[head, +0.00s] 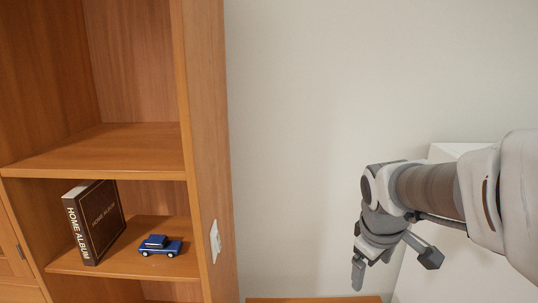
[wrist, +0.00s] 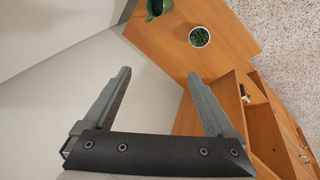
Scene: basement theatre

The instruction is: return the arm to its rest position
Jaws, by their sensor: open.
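My gripper (head: 392,268) hangs at the end of my arm in the right half of the head view, in front of the pale wall and pointing down. In the wrist view my gripper (wrist: 160,98) shows two grey fingers set wide apart with nothing between them. It is open and empty, and it touches nothing that I can see.
A wooden bookcase (head: 205,120) stands at the left, holding a brown album (head: 100,222) and a blue toy car (head: 160,246). A white box-like surface (head: 450,152) is behind my arm. The wrist view shows a wooden top (wrist: 175,40) with a potted plant (wrist: 199,37) and a dark mug (wrist: 156,8).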

